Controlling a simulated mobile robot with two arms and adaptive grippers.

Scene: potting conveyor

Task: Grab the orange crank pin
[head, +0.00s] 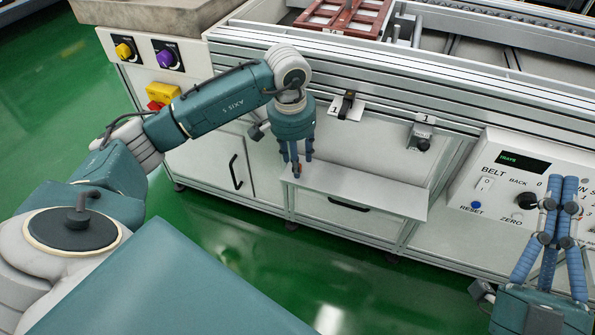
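The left gripper points straight down. My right gripper (563,183) is at the lower right, in front of the control panel, its blue fingers pointing up, stretched out and empty.
The control panel (486,184) with knobs and a display is at the right. A black clip (347,103) and a dark fitting (420,140) sit on the machine's front above the shelf. A reddish-brown tray (341,18) lies on top. The shelf's middle and right are clear.

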